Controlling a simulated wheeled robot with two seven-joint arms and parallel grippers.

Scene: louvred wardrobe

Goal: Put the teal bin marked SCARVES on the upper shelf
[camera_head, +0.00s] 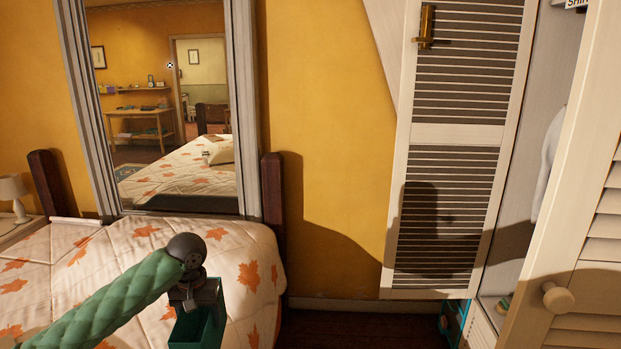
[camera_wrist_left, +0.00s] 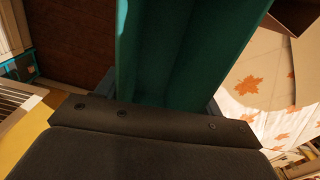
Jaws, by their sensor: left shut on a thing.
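My left gripper (camera_head: 197,296) is shut on a teal bin (camera_head: 190,333), held in front of the bed at the bottom of the head view. In the left wrist view the bin (camera_wrist_left: 185,45) fills the top middle, its inside looks empty. No lettering shows on it, so I cannot read its mark. Another teal object (camera_head: 454,316) is low at the wardrobe's foot, partly hidden by the louvred door; a teal piece with a pale label also shows in the left wrist view (camera_wrist_left: 18,66). The upper shelf is not clearly in view. My right gripper is out of view.
The wardrobe's louvred doors stand open: the left one (camera_head: 460,133) and the right one (camera_head: 580,285), with a round knob (camera_head: 558,297). A white garment (camera_head: 551,160) hangs inside. The bed (camera_head: 245,250) lies left, below a mirror (camera_head: 165,110). Dark floor (camera_head: 345,328) is clear between bed and wardrobe.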

